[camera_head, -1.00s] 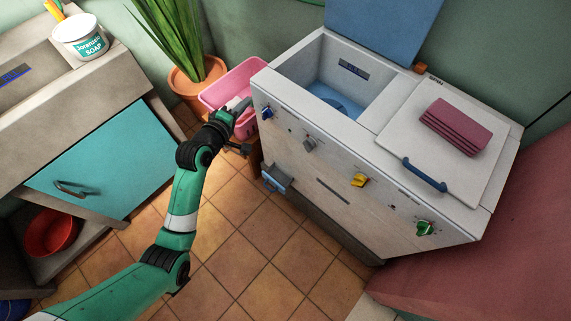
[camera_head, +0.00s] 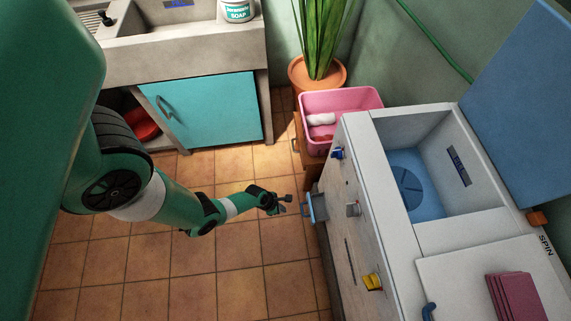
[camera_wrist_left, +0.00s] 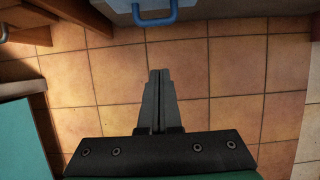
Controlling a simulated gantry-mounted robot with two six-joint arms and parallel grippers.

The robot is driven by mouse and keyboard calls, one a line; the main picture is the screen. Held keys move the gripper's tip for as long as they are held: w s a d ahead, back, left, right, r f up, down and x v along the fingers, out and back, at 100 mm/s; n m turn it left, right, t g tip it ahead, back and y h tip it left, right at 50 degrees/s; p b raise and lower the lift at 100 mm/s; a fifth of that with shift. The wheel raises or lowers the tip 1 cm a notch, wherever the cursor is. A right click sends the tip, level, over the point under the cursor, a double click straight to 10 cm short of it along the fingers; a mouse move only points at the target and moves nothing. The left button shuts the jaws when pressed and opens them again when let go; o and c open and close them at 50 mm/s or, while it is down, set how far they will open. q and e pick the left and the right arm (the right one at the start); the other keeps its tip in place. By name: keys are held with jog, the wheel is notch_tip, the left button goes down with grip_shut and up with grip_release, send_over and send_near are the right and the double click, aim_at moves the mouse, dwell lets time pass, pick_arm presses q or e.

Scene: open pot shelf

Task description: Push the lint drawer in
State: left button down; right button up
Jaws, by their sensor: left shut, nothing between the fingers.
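The lint drawer (camera_head: 316,207) is a small blue-grey piece with a handle. It juts out from the low front of the white washing machine (camera_head: 366,235). Its blue handle (camera_wrist_left: 155,19) shows at the top of the left wrist view. My left gripper (camera_head: 288,199) is shut and empty, over the floor just left of the drawer and apart from it. In the left wrist view its closed fingers (camera_wrist_left: 159,75) point toward the handle, with a gap of floor tiles between. My right gripper is not in view.
A pink basket (camera_head: 340,103) with cloths stands behind the machine's left end, near a potted plant (camera_head: 318,72). A sink cabinet with a teal door (camera_head: 208,112) stands at the back left. The tiled floor (camera_head: 250,270) in front of the machine is clear.

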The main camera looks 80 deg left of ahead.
pick_arm(q)
jog(key=w+f+b, duration=0.4)
jog(key=w, duration=0.2)
jog(key=shift+f, duration=0.3)
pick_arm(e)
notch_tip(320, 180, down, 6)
pick_arm(q)
jog(key=shift+s+a, duration=0.1)
